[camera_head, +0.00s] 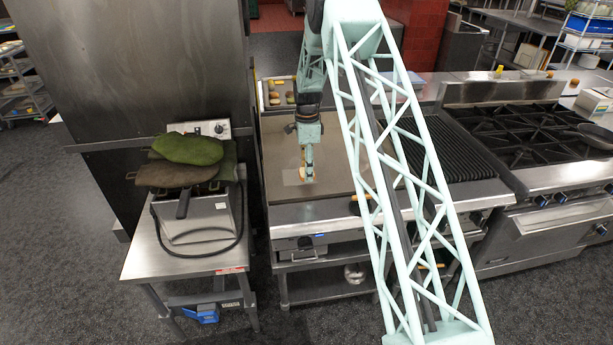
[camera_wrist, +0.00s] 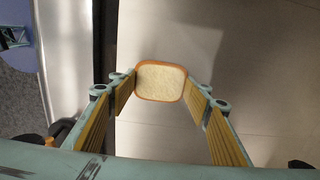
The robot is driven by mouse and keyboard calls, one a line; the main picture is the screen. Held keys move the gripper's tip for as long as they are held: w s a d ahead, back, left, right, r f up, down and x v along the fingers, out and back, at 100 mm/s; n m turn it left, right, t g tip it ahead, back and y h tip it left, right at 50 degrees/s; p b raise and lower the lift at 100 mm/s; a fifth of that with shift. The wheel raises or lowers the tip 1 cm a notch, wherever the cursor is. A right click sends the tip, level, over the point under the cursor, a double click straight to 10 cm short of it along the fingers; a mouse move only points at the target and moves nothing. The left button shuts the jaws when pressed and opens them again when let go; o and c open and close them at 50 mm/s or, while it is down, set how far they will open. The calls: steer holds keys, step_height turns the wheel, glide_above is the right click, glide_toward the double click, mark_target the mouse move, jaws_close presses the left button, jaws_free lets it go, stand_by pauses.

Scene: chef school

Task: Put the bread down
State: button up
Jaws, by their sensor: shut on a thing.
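A slice of bread (camera_wrist: 161,81) with a pale face and brown crust sits between my gripper's fingertips in the wrist view. My gripper (camera_wrist: 161,88) is shut on the bread, one yellow-padded finger at each side. In the head view my gripper (camera_head: 306,172) hangs over the flat griddle (camera_head: 338,178), left of its middle. The bread shows there only as a small tan patch (camera_head: 302,173) at the fingertips. I cannot tell whether it touches the griddle surface.
A tray with several round items (camera_head: 278,92) sits behind the griddle. A ribbed grill (camera_head: 455,150) and a burner stove (camera_head: 530,135) stand to the right. A fryer with green and brown mitts (camera_head: 190,150) stands left. The griddle around my gripper looks largely clear.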

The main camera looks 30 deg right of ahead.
steer(key=shift+w+d+f, duration=0.1)
steer(key=shift+w+f, duration=0.1)
steer(key=shift+w, duration=0.1)
steer(key=shift+f, duration=1.6)
steer(key=shift+f, duration=0.15)
steer(key=o, duration=0.7)
steer(key=shift+r, duration=6.15)
